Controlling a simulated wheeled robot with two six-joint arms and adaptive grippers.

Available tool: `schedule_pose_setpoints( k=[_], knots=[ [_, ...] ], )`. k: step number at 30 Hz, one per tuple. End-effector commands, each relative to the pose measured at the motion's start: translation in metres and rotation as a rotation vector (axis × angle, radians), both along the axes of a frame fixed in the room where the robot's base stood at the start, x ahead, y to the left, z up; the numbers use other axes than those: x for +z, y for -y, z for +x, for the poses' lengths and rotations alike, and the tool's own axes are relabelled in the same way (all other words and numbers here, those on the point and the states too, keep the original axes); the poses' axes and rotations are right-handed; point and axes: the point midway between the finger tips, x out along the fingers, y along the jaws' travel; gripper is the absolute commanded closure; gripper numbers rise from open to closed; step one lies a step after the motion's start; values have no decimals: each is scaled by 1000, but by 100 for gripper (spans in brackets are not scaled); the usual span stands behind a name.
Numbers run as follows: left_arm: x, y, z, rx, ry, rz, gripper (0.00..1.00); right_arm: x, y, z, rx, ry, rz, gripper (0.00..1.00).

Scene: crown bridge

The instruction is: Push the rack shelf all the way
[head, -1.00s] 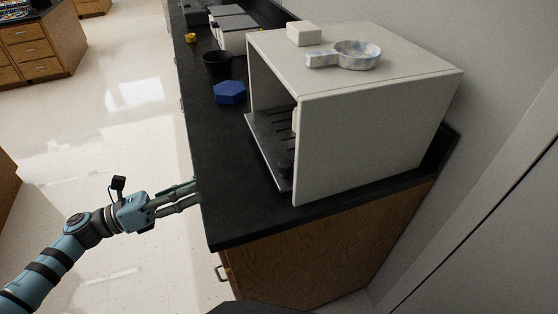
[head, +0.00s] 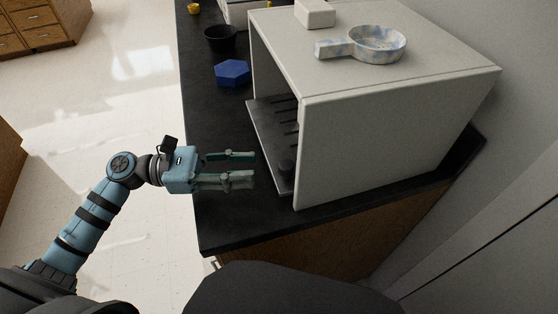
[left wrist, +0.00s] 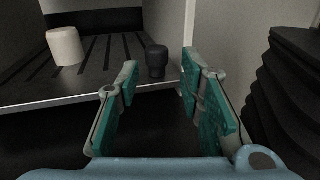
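The rack shelf (head: 268,136) is a dark slotted plate that sticks out of the open front of a white box-shaped oven (head: 395,120). It also shows in the left wrist view (left wrist: 110,80), with a dark knob (left wrist: 156,61) near its front edge and a pale cylinder (left wrist: 66,46) on it. My left gripper (head: 254,167) is over the counter, just in front of the shelf's edge. Its fingers are apart with nothing between them, and they point at the shelf. I cannot tell whether the fingertips touch it. My right gripper is not in view.
A blue hexagonal block (head: 232,73) and a black bowl (head: 220,39) stand on the black counter (head: 215,120) beyond my left gripper. A speckled pan (head: 375,44) and a white block (head: 315,13) rest on top of the oven. The counter around the gripper is clear.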

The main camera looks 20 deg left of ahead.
Motion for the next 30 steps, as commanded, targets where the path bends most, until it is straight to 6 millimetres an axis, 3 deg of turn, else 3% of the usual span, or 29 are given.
schedule_pose_setpoints(
  k=[3,7,12,19,20,26,30],
  knots=[
    [6,33,11,0,2,-10,66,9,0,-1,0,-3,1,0],
    [4,55,18,0,0,-6,66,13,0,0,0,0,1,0],
    [2,68,22,-2,-2,-2,66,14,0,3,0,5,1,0],
    [1,69,23,-2,-2,-1,66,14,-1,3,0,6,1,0],
    [1,69,23,-2,-2,-1,67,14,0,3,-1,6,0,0],
    [1,69,23,-2,-2,-1,99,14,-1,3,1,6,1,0],
    [1,68,24,8,-2,0,100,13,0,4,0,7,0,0]
  ],
)
